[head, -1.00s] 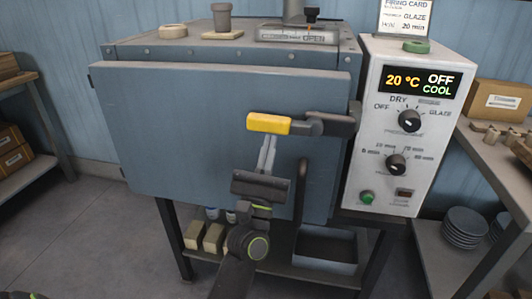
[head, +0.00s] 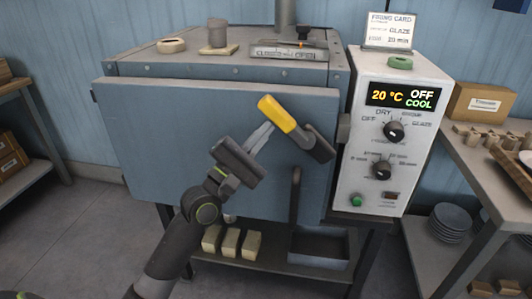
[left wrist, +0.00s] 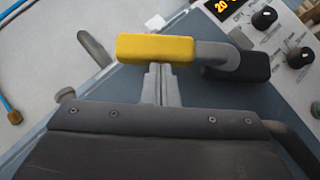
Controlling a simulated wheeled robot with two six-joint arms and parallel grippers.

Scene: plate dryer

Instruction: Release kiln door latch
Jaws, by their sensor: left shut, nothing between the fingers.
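The kiln door (head: 160,140) is a blue-grey panel; I cannot tell whether a gap stands at its right edge. The latch on it has a yellow grip (head: 277,113) and a dark bar end (head: 317,150). The latch is tilted, its yellow end up and to the left, its dark end down and to the right. My left gripper (head: 263,132) is shut and empty, its fingertips at the underside of the yellow grip, seemingly touching it. The left wrist view shows the yellow grip (left wrist: 155,49) right in front of the fingertips (left wrist: 160,70). My right gripper is not in view.
A dark vertical door handle (head: 295,196) stands below the latch. The control box (head: 378,180) on the right reads 20 °C, OFF, COOL. A shelf under the kiln holds pale blocks (head: 231,242) and a tray (head: 318,250). A side table with a box (head: 482,103) stands at right.

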